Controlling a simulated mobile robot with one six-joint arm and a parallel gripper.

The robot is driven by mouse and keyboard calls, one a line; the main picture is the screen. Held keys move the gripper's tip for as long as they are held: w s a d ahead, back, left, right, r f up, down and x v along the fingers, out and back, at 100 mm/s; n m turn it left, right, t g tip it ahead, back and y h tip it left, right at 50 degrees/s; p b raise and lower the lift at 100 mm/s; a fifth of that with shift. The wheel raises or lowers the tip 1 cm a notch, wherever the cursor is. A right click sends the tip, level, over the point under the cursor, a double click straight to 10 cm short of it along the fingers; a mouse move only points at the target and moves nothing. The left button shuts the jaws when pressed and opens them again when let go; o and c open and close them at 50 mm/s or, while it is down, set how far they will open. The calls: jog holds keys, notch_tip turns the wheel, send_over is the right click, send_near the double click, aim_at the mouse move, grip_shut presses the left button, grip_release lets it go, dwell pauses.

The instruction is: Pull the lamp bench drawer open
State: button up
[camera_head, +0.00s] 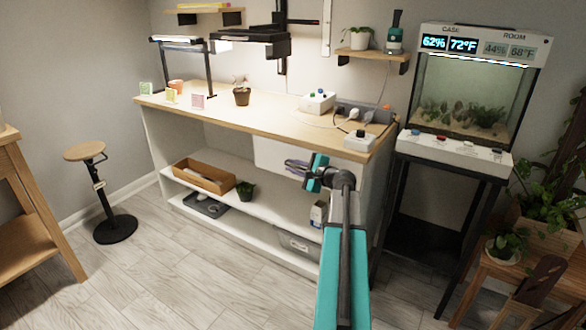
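The lamp bench (225,118) has a light wood top and white open shelving below. Its drawer (270,156) shows as a white front panel just under the top, right of centre; it looks closed. My arm reaches in from the bottom and covers the right part of that front. My gripper (293,168), with teal parts and dark fingers, is in front of the drawer's lower right area. The fingers point left. They are too small to show whether they are open or shut, or whether they touch the drawer. No handle is clearly visible.
A terrarium (470,100) on a black stand is at right. A stool (114,228) stands at left. The floor before the bench is clear.

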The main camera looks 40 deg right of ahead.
grip_shut()
jog(key=shift+f, duration=0.1)
dwell(1.4)
